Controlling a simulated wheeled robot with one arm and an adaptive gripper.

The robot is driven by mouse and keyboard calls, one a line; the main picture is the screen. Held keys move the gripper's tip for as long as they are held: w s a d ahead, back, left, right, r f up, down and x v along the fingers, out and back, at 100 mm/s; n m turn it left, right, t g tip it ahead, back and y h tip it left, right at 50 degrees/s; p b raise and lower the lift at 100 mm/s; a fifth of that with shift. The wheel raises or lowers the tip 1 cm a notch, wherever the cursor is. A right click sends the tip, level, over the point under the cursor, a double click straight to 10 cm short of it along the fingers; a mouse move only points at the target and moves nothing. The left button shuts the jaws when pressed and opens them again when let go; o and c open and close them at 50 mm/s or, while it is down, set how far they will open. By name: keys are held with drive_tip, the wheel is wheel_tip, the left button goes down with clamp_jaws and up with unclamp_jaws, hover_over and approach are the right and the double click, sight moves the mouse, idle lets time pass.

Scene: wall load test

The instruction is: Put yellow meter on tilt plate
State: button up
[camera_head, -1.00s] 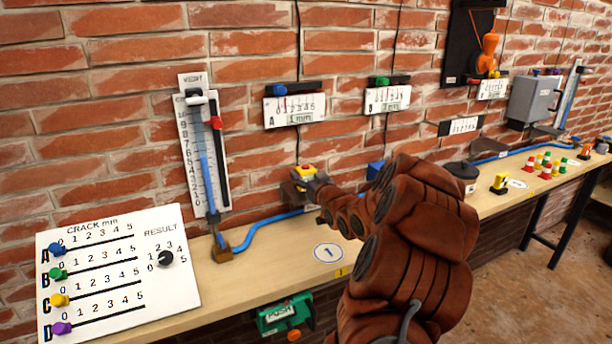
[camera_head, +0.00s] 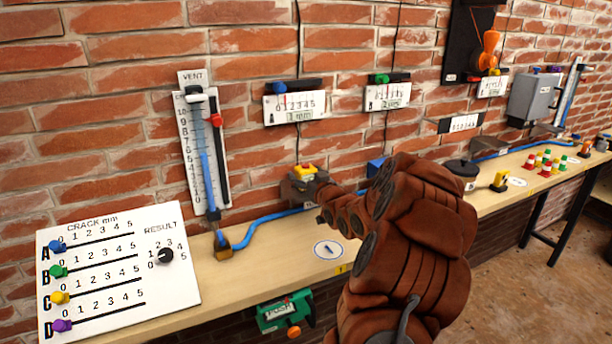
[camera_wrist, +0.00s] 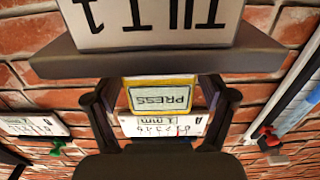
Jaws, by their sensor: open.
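A yellow-edged meter (camera_wrist: 160,96) with a white face reading PRESS shows upside down in the wrist view, between my fingers. It appears to rest on the grey tilt plate (camera_wrist: 60,64), whose white label reads TILT 1. In the head view the small yellow meter (camera_head: 305,170) is on the dark plate (camera_head: 292,190) against the brick wall. My gripper (camera_wrist: 160,106) is open, with one finger on each side of the meter; I cannot tell whether either touches it. In the head view my gripper (camera_head: 316,184) is small and partly merges with the plate.
The wooden bench (camera_head: 270,268) runs below, with a blue hose (camera_head: 262,222) along it. A crack board (camera_head: 115,295) stands at left and a vent scale (camera_head: 196,155) is on the wall. Another yellow-and-black object (camera_head: 500,182) and several small cones (camera_head: 545,162) stand farther right.

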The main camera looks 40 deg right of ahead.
drive_tip(key=shift+r, duration=0.2)
drive_tip(key=shift+s+f, duration=0.1)
drive_tip(key=shift+s, duration=0.2)
drive_tip(key=b+v, duration=0.2)
drive_tip(key=v, duration=0.9)
drive_tip(key=shift+a, duration=0.2)
drive_tip(key=shift+s, duration=0.15)
